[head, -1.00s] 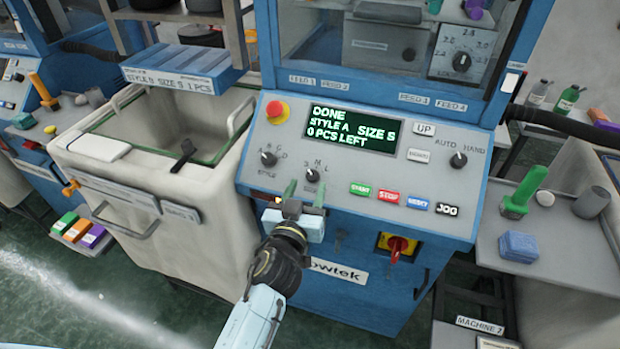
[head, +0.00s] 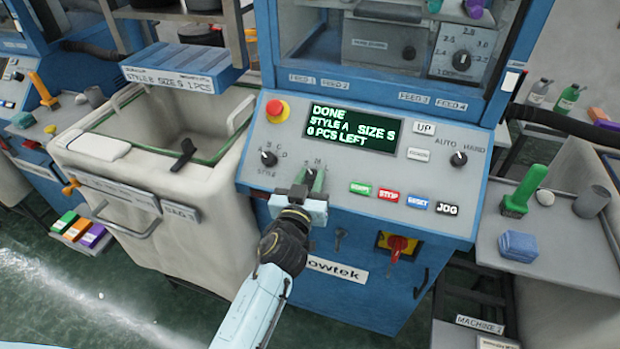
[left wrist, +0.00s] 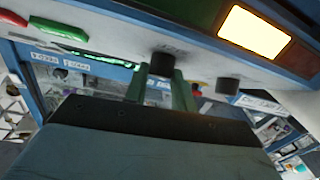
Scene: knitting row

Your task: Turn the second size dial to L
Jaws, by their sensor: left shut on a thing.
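The size dial (head: 311,174) is a dark knob on the sloped grey panel of the middle blue machine. It also shows in the left wrist view (left wrist: 162,63). My left gripper (head: 312,181) has its green fingers shut on this dial, one on each side. The fingers and dial also show in the left wrist view, with the left gripper (left wrist: 162,78) below the panel. The fingers hide most of the dial and some of its letters, so I cannot read its pointer. The display (head: 352,128) reads DONE, STYLE A, SIZE S, 0 PCS LEFT. My right gripper is not in view.
The style dial (head: 268,158) is close on the left. A red stop button (head: 277,109) is above it. START (head: 360,188), STOP (head: 388,195), RESET and JOG buttons lie to the right. A red switch (head: 397,244) is below. A cream bin (head: 150,170) stands left.

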